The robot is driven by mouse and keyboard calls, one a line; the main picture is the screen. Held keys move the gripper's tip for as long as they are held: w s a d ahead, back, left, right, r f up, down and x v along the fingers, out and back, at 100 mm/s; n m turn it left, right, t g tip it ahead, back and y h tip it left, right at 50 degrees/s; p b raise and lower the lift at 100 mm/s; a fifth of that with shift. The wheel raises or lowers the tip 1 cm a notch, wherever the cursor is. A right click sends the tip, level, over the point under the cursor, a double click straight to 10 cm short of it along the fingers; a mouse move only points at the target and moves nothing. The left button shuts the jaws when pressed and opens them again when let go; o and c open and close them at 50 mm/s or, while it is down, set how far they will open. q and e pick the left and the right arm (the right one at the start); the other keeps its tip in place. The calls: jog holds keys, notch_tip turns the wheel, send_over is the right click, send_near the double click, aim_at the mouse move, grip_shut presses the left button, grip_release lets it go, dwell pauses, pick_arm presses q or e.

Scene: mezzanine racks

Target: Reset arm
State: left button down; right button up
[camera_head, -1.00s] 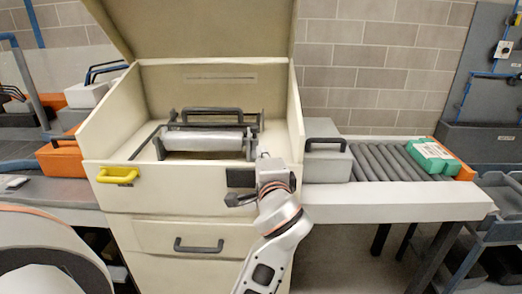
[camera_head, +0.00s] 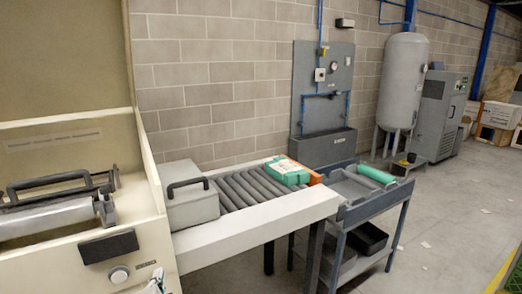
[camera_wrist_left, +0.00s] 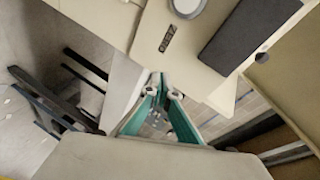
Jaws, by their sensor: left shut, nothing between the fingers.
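My left gripper (camera_head: 155,284) shows only in part at the bottom edge of the head view, just in front of the cream machine (camera_head: 120,262). In the left wrist view its teal-lined fingers (camera_wrist_left: 160,84) come together, shut and empty. They point toward the machine's front, where a round knob (camera_wrist_left: 187,6) and a dark panel (camera_wrist_left: 245,35) show. I cannot tell whether they touch it. The rest of the left arm is below the head view. My right gripper is in neither view.
A grey box with a black handle (camera_head: 190,202) stands beside the machine. Rollers (camera_head: 245,190) run from it to a green and white package (camera_head: 285,170). A dark cart (camera_head: 370,215) stands at the end. Open floor (camera_head: 450,200) lies to the right.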

pick_arm(q)
jog(key=s+d+f+n+g+h, duration=0.1)
jog(key=s+d+f+n+h, duration=0.2)
jog(key=s+f, duration=0.8)
jog(key=s+d+f+n+g+h, duration=0.2)
jog(key=s+d+f+n+h, duration=0.1)
jog(key=s+f, duration=0.8)
notch_tip(320, 180, down, 4)
jog(key=shift+d+r+n+h, duration=0.25)
jog(key=shift+d+n+h, duration=0.05)
jog(key=shift+h, duration=0.4)
